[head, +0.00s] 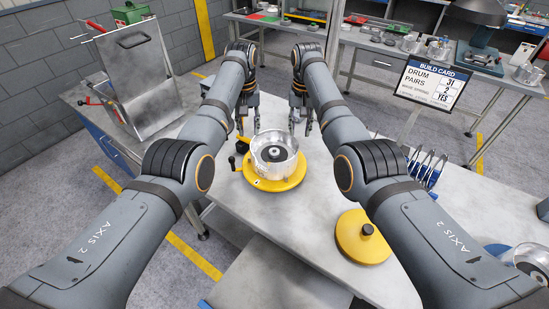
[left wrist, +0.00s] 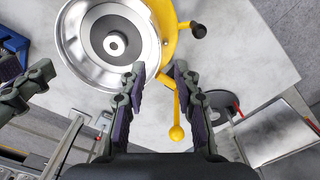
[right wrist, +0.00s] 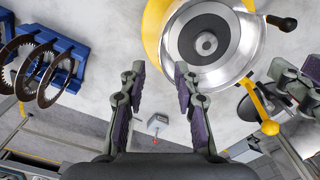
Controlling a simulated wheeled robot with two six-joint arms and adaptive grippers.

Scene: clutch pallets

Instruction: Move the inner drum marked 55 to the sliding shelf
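A silver drum (head: 274,153) with a dark hub sits on a yellow round fixture (head: 290,184) on the grey table. It also shows in the left wrist view (left wrist: 72,42) and the right wrist view (right wrist: 245,58). No 55 is readable on it. Another metal drum (head: 532,262) is cut off at the right edge; its mark is not readable. My left gripper (head: 243,128) is open and empty, behind and left of the fixture, near its yellow lever (left wrist: 176,115). My right gripper (head: 306,120) is open and empty, behind and right of the drum. I cannot identify the sliding shelf with certainty.
A yellow disc with a knob (head: 363,238) lies on the table's right front. A blue rack with dark rings (head: 424,170) stands right. A grey flat surface (head: 265,283) lies at the front. A build card (head: 431,83) reads drum 31. More metal parts stand on the back bench (head: 375,47).

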